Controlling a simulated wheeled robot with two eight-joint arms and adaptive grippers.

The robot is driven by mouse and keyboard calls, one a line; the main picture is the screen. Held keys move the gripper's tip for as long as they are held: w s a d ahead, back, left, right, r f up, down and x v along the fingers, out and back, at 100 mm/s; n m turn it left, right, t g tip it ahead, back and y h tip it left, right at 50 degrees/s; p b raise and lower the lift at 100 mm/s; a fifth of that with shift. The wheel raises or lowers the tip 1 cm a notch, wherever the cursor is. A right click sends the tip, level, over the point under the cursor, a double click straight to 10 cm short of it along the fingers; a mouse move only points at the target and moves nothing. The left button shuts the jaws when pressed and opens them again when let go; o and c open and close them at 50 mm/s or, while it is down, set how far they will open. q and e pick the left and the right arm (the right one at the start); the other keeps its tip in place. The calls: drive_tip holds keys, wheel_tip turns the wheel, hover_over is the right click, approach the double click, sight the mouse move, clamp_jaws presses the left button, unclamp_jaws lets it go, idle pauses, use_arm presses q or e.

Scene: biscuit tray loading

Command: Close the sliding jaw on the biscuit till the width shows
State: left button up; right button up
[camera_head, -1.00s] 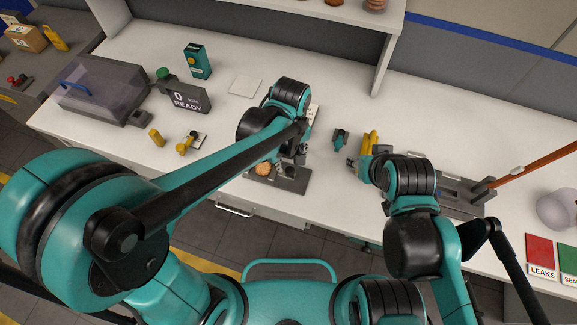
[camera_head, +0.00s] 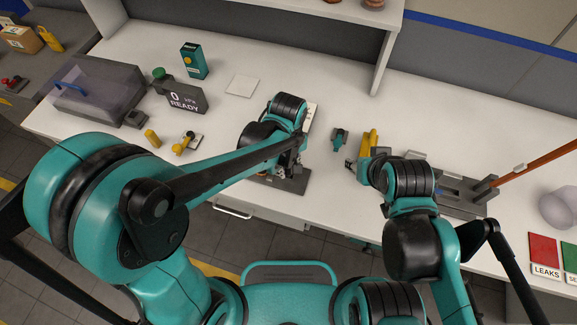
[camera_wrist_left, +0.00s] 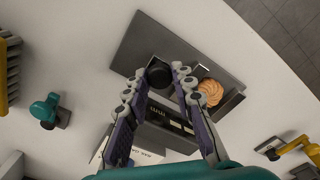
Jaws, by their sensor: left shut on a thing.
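In the left wrist view the gauge's dark grey base plate (camera_wrist_left: 135,52) lies on the white bench; it also shows in the head view (camera_head: 293,184). A round golden biscuit (camera_wrist_left: 211,92) lies on the gauge, to the right of my left gripper. My left gripper (camera_wrist_left: 158,73) is shut on a round black knob (camera_wrist_left: 159,75), which appears to belong to the sliding jaw. The jaw's contact with the biscuit is hidden by the finger. In the head view my left arm covers most of the biscuit. My right gripper (camera_head: 366,168) hangs beside a yellow object, its fingertips unclear.
A box marked READY (camera_head: 183,98) shows 0 kPa beside a clear-lidded case (camera_head: 98,92). A small teal piece (camera_head: 340,137) and a yellow object (camera_head: 368,140) stand right of the gauge. A white square (camera_head: 243,84) lies behind. Red and green panels (camera_head: 541,249) lie at the right.

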sight(287, 169)
use_arm(q)
drive_tip(key=shift+a, duration=0.2)
drive_tip(key=o, duration=0.9)
drive_tip(key=shift+r, duration=0.1)
wheel_tip(287, 169, up, 12)
idle(0.7)
